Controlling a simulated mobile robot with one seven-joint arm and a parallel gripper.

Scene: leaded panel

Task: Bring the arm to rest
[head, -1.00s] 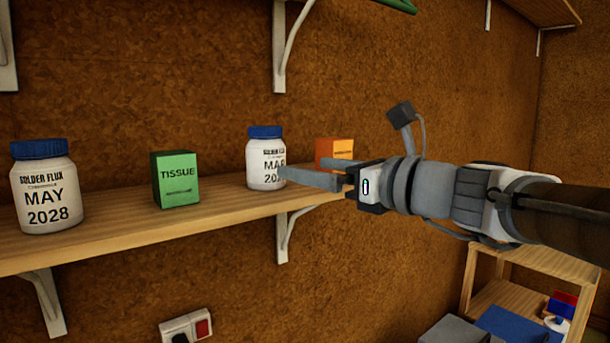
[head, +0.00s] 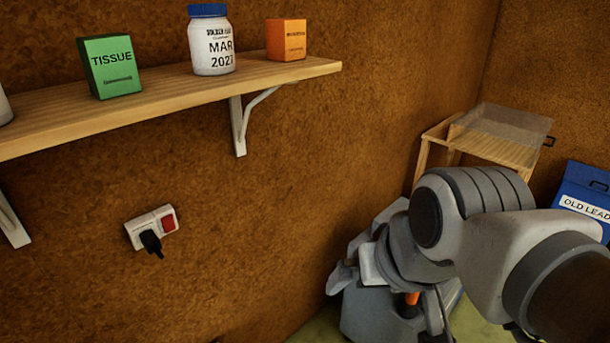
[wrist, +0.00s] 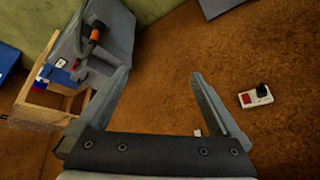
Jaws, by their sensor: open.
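My arm is folded at the lower right of the head view, with my gripper (head: 345,277) partly hidden behind its own links near the wall. In the wrist view my gripper (wrist: 160,88) shows two grey fingers spread apart with nothing between them. The white solder flux jar (head: 211,45) with a blue lid stands upright on the wooden shelf (head: 170,92), apart from my gripper. Its label reads MAR and a year that looks like 2027.
A green tissue box (head: 111,68) and an orange box (head: 287,40) stand on the shelf. A socket with a plug (head: 152,228) is on the wall. A wooden stand (head: 480,145) and a blue OLD LEAD box (head: 588,190) are at right. A grey object (wrist: 108,45) is near my fingers.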

